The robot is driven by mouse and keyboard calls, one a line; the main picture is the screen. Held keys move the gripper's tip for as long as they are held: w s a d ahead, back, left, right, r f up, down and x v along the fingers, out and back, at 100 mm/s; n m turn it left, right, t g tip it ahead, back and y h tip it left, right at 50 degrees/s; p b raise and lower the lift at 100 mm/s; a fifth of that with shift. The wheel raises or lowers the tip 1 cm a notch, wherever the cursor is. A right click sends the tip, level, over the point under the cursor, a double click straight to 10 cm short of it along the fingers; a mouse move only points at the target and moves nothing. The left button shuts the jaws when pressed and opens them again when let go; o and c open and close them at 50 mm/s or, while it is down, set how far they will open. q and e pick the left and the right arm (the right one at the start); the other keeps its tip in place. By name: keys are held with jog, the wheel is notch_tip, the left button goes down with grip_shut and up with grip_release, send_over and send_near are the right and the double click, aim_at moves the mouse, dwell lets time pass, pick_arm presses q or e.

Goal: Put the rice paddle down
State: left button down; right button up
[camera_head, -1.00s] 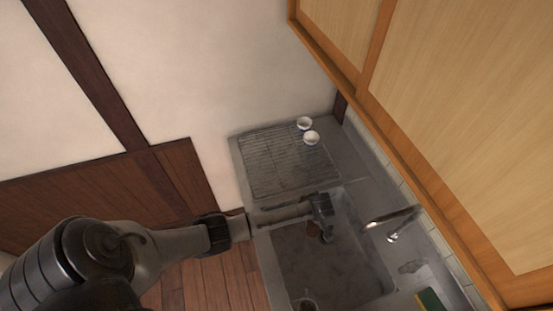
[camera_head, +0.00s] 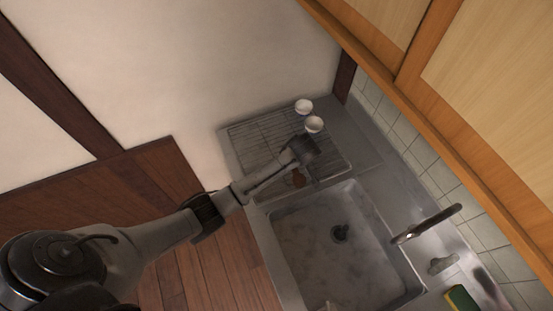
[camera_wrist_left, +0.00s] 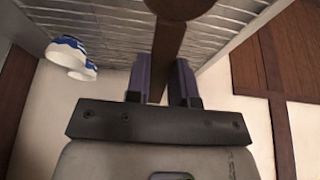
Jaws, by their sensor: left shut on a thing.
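My left gripper (camera_head: 306,160) is over the wire drying rack (camera_head: 245,143) beside the sink. In the left wrist view the gripper (camera_wrist_left: 161,85) is shut on the handle of the brown wooden rice paddle (camera_wrist_left: 168,45). The paddle's rounded part is cut off at the top of that view. In the head view a small brown piece of the paddle (camera_head: 298,178) shows below the gripper, near the rack's front edge. I cannot tell whether the paddle touches the rack. My right gripper is not in view.
Two small bowls (camera_head: 314,124) (camera_head: 303,106) stand at the rack's far right corner, close to the gripper. The sink basin (camera_head: 320,250) is in front, with a faucet (camera_head: 425,224) on its right. A green and yellow sponge (camera_head: 460,298) lies at the lower right.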

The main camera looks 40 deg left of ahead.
pick_arm(q)
jog(key=a+f, duration=0.1)
jog(key=a, duration=0.1)
jog(key=a+f, duration=0.1)
jog(key=a, duration=0.1)
jog(key=s+a+f, duration=0.1)
jog(key=a, duration=0.1)
jog(key=shift+f, duration=2.35)
jog(key=shift+f, duration=0.15)
jog(key=c, duration=1)
grip_release()
